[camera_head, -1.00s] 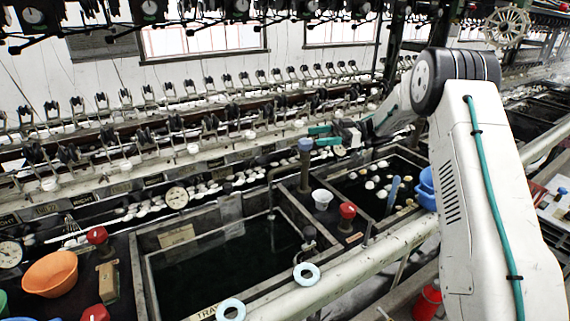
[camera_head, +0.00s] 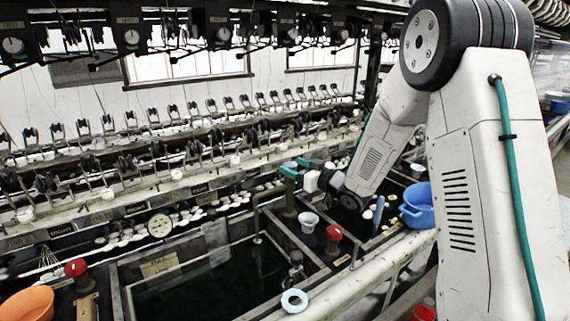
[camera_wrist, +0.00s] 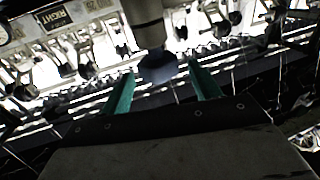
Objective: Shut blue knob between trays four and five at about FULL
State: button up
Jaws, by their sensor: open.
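The blue knob (camera_wrist: 158,66) shows in the wrist view as a dull blue-grey cap on a thick post, in a view that looks upside down. My gripper (camera_wrist: 161,70) is open, with one teal finger on each side of the knob. Its cap lies between the fingertips, with a gap on both sides, and I cannot tell how deep it sits. In the head view my gripper (camera_head: 293,167) is at the top of the post between two dark basins. It hides the knob there. The FULL mark cannot be read.
A blue tub (camera_head: 417,204) is further right. A dark water basin (camera_head: 200,275) lies left, with a pale ring (camera_head: 294,301) on its front edge. Reeling gear runs behind.

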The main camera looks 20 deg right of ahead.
aim_at(290, 162)
jog(key=shift+x, duration=2.1)
jog(key=c, duration=1)
jog(key=shift+o, duration=0.2)
jog(key=shift+m+h, duration=0.3)
jog(key=shift+h, duration=0.1)
jog(key=m+t+h, duration=0.2)
jog(key=m+h, duration=0.1)
jog(key=h, duration=0.2)
jog(key=shift+w+d, duration=0.1)
jog(key=shift+d, duration=0.05)
jog(key=m+h, duration=0.1)
jog(key=h, duration=0.1)
jog(key=m+h, duration=0.2)
jog(key=h, duration=0.1)
jog(key=d+m+h, duration=0.1)
jog(key=m+h, duration=0.1)
jog(key=shift+m+h, duration=0.3)
jog(key=shift+h, duration=0.2)
